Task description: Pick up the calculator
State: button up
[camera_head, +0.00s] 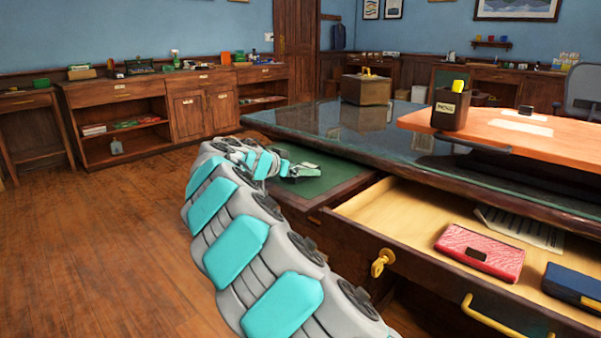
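I cannot pick out a calculator for certain. The open drawer (390,205) holds a flat pink-red item (480,252) with a small dark patch, and a dark blue item (572,287) with a yellow strip at the right picture edge. Neither clearly shows keys. My arm reaches up from the bottom, left of the drawer. My gripper (304,172) is low over the green pull-out surface (335,178) of the desk, well left of and beyond the drawer items. Its fingers are too small to tell whether they are open or shut.
The dark glossy desktop (340,130) lies above the drawer. A raised orange-brown board (570,145) carries a dark pencil cup (450,110) and a small dark object (526,110). A printed sheet (520,228) lies in the drawer. Wood cabinets (190,110) line the wall; the left floor is clear.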

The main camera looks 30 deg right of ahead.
jog(key=shift+c, duration=0.4)
jog(key=c, duration=1.3)
jog(key=shift+o, duration=0.2)
jog(key=shift+r, duration=0.1)
